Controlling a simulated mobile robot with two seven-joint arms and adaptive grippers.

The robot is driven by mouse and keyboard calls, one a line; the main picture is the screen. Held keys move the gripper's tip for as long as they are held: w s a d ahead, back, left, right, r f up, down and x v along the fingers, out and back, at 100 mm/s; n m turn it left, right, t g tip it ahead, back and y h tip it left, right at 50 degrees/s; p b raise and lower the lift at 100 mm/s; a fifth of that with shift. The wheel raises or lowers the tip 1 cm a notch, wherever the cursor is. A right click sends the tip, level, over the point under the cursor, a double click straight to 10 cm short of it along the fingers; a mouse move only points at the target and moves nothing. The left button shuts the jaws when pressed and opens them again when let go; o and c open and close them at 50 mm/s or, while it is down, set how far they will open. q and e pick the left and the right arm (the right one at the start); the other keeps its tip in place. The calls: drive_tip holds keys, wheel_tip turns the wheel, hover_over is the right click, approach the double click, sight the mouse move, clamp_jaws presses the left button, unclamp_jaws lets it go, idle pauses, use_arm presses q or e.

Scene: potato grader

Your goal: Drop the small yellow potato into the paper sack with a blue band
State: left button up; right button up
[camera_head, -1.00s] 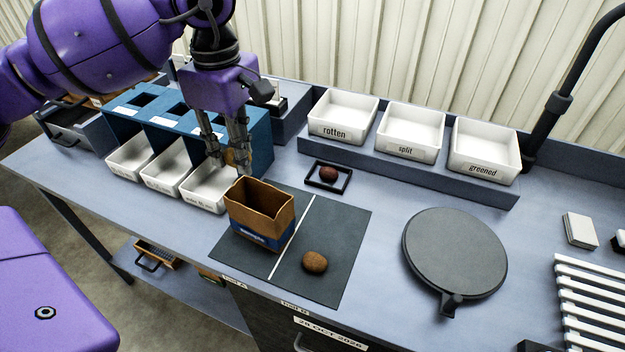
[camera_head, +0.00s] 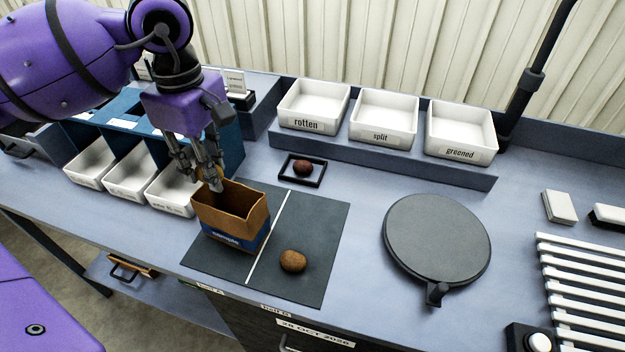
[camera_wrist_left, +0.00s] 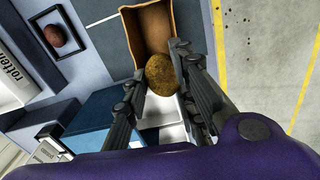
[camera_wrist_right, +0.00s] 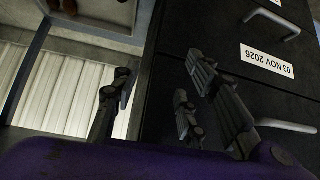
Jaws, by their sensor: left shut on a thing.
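The small yellow potato (camera_wrist_left: 162,75) is pinched between the fingertips of my left gripper (camera_head: 208,181). In the left wrist view, the gripper (camera_wrist_left: 165,72) shows the potato in front of the open mouth of the paper sack. The brown paper sack with a blue band (camera_head: 228,230) stands upright and open on the dark mat. In the head view my left fingertips are at the sack's back left rim; whether they touch it I cannot tell. The sack also shows in the left wrist view (camera_wrist_left: 148,25). My right gripper (camera_wrist_right: 158,95) is open and empty, beside dark drawers.
A brown potato (camera_head: 293,260) lies on the dark mat (camera_head: 325,235) right of the sack. A reddish potato (camera_head: 303,168) sits in a small black frame. White bins (camera_head: 170,195) stand left of the sack. A round dark plate (camera_head: 437,240) lies to the right.

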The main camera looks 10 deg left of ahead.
use_arm(q)
drive_tip(key=o, duration=1.2)
drive_tip(key=shift+r, duration=0.1)
wheel_tip(320, 180, up, 12)
drive_tip(key=shift+f, duration=0.1)
use_arm(e)
drive_tip(key=shift+s+d+f, duration=0.1)
drive_tip(key=shift+s+f, duration=0.15)
drive_tip(key=shift+s, duration=0.15)
